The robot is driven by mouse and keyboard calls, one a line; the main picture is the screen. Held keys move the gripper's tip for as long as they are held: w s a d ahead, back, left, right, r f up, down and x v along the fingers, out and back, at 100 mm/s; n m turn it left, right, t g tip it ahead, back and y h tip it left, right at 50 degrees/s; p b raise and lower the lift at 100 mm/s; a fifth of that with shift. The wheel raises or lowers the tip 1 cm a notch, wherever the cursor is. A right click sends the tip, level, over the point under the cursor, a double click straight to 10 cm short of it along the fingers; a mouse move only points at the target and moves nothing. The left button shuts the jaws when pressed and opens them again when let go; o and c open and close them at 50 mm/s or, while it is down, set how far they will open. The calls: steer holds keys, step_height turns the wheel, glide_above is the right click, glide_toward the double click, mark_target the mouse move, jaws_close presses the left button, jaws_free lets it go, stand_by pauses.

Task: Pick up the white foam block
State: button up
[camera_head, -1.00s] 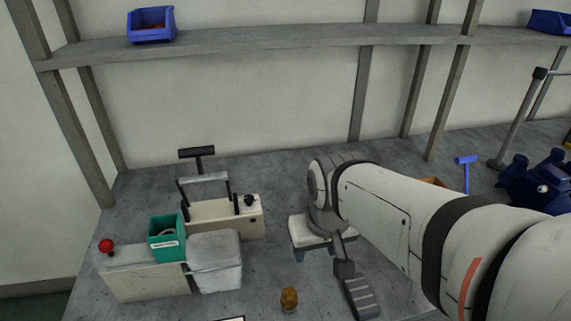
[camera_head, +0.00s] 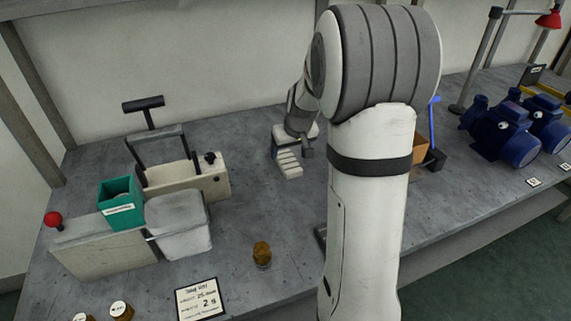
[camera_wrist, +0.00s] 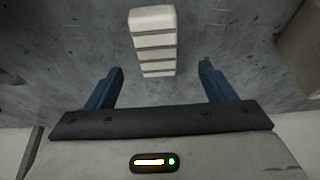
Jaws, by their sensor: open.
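The white foam block (camera_head: 289,164) is pale and ribbed, and lies on the grey bench under my gripper in the head view. In the wrist view the foam block (camera_wrist: 153,38) lies lengthwise, its near end between the two blue fingertips in the picture. My gripper (camera_wrist: 162,65) is open, with a wide gap and nothing held. Clear space shows between the block and both fingers. The height of the fingertips over the block is hard to judge. My arm hides part of the bench in the head view.
A cream tool with a black handle (camera_head: 184,184), a green bin (camera_head: 121,205) and a lidded grey box (camera_head: 178,226) stand left. A small amber jar (camera_head: 262,255) is in front. Blue pumps (camera_head: 505,135) stand right. Bench left of the jar holds a sign (camera_head: 200,298).

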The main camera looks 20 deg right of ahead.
mark_target(288, 160)
steer(key=x, duration=0.5)
steer(key=shift+d+f, duration=0.25)
steer(key=shift+f, duration=0.15)
steer(key=shift+c, duration=0.6)
steer(key=c, duration=0.9)
